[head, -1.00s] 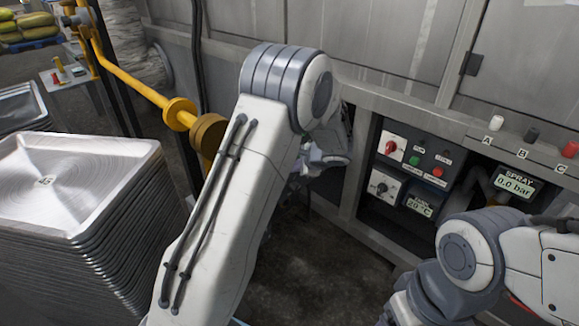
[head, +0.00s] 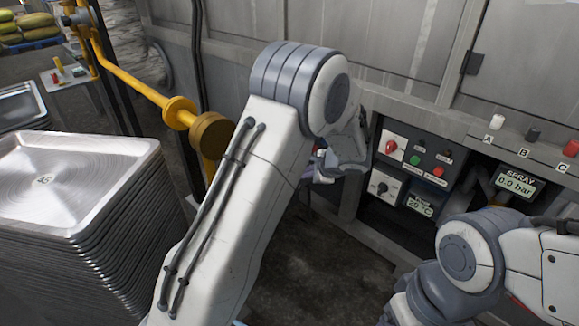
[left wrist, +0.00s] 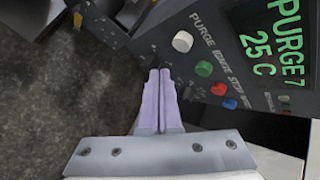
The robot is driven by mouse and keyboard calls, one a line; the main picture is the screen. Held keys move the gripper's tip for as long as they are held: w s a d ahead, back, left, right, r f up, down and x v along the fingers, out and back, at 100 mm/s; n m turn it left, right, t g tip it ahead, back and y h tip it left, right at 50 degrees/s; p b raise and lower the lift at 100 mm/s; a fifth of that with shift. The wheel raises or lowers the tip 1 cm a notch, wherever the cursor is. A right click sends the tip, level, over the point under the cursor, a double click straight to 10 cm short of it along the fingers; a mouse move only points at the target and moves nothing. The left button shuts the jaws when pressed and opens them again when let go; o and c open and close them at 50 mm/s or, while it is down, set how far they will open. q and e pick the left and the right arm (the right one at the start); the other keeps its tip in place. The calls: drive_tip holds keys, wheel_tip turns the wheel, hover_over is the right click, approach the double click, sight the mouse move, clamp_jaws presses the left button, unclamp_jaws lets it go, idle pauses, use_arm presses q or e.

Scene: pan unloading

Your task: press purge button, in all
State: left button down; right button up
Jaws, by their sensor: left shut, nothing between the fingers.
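In the left wrist view a dark control panel (left wrist: 222,42) carries a row of round buttons, with the labels PURGE, IGNITE and STOP readable. The white button (left wrist: 182,41) sits nearest the PURGE label, at the upper end of the row. My left gripper (left wrist: 159,73) is shut and empty. Its lavender fingertips are below and left of the white button in the picture; I cannot tell whether they touch the panel. In the head view my left arm hides this button row and most of the gripper. My right gripper is out of view.
The wrist view's display (left wrist: 273,40) reads PURGE 7, 25 C. Green (left wrist: 203,68), red (left wrist: 218,88) and blue (left wrist: 230,103) buttons follow the white one. Another recessed panel (head: 412,170), a SPRAY display (head: 515,184) and stacked trays (head: 75,180) stand around my arms.

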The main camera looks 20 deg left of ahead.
use_arm(q)
drive_tip(key=shift+s+d, duration=0.25)
drive_tip(key=shift+d, duration=0.3)
drive_tip(key=shift+s+d, duration=0.2)
drive_tip(key=shift+d, duration=0.35)
drive_tip(key=s+d+r+n+g+h, duration=0.25)
drive_tip(key=s+d, duration=0.25)
drive_tip(key=s, duration=0.6)
drive_tip(key=s+d+r+n+g+h+p, duration=0.1)
drive_tip(key=s+d+r+h, duration=0.3)
drive_tip(key=s, duration=0.8)
drive_tip(key=s+d+r+n+g+h, duration=0.1)
drive_tip(key=s+d+h, duration=0.1)
drive_tip(key=s+d, duration=0.7)
drive_tip(key=s+a+r+p, duration=0.1)
drive_tip(key=r+p, duration=1.8)
drive_tip(key=s+a+r+p, duration=0.1)
drive_tip(key=s+r+p, duration=0.1)
drive_tip(key=r+p, duration=1.7)
drive_tip(key=shift+s+r, duration=0.2)
